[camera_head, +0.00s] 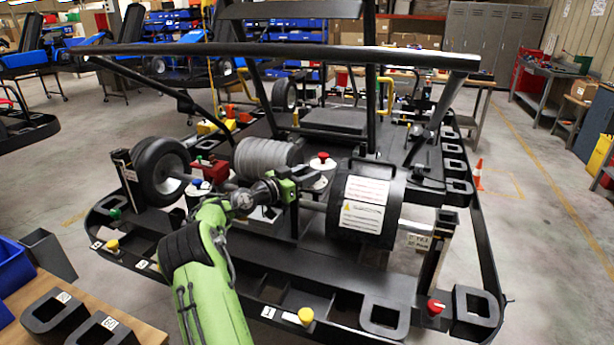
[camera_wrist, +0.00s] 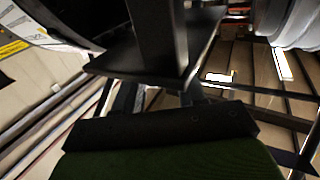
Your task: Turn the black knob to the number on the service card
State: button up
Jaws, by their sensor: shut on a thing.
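My green arm reaches in from the bottom of the head view. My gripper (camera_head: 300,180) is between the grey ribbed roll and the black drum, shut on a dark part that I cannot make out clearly. In the wrist view a green surface and a black bar (camera_wrist: 160,125) fill the bottom, and a black post on a flat plate (camera_wrist: 135,62) stands ahead. I cannot pick out the black knob or its pointer for certain.
The black drum (camera_head: 392,213) carries white and yellow labels. The ribbed roll (camera_head: 265,155) and a wheel (camera_head: 160,170) stand to the left. A red knob (camera_head: 435,306) and a yellow knob (camera_head: 305,316) sit on the front rail. A black bar (camera_head: 290,51) crosses above. Open floor lies right.

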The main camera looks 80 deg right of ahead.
jog(key=shift+g, duration=0.3)
jog(key=shift+r, duration=0.1)
jog(key=o, duration=1)
jog(key=v, duration=1.5)
jog(key=shift+w+a+r, duration=0.1)
jog(key=shift+w+a, duration=0.15)
jog(key=shift+w, duration=0.1)
